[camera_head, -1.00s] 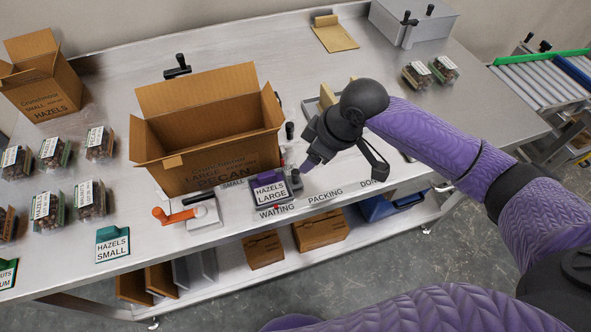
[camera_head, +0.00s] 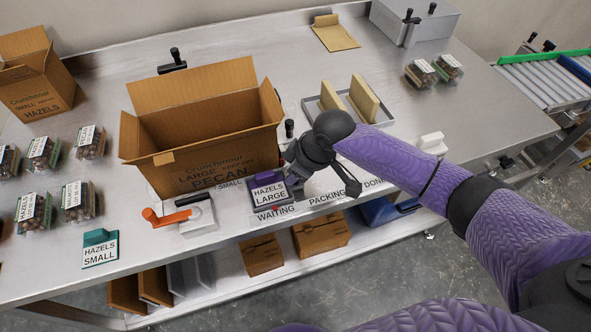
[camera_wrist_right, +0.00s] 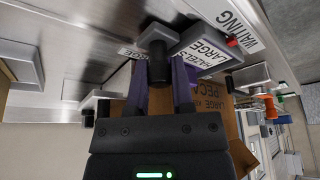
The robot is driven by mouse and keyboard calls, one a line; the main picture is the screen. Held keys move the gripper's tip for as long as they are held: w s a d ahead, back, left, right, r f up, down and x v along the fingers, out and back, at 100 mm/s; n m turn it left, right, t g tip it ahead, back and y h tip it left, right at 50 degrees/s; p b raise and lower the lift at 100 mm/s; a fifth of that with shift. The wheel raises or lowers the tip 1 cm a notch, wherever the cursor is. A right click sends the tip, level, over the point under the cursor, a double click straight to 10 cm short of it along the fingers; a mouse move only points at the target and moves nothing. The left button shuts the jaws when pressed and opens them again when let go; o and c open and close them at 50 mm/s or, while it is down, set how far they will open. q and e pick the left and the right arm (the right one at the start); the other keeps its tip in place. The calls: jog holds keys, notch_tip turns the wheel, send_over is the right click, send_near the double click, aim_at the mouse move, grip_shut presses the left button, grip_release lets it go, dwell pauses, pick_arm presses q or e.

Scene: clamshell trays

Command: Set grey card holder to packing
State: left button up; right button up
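The grey card holder (camera_head: 270,206) stands at the WAITING label (camera_head: 274,210) on the table's front edge, bearing a HAZELS LARGE card (camera_head: 268,193). In the right wrist view the holder (camera_wrist_right: 172,41) has a dark upright knob (camera_wrist_right: 158,66) beside the card. My right gripper (camera_head: 291,174) is low at the holder's right side. In the wrist view its two purple fingers (camera_wrist_right: 160,84) stand on either side of the knob; I cannot tell whether they press on it. The PACKING label (camera_head: 326,198) lies to the right, partly behind the gripper. My left gripper is out of view.
A large open PECAN carton (camera_head: 215,165) stands behind and left of the holder. An orange-handled lever (camera_head: 167,216) and a HAZELS SMALL card (camera_head: 100,250) are to the left. A tray (camera_head: 314,110) with two tan dividers is behind my right arm.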

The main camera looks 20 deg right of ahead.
grip_shut()
dwell(1.0)
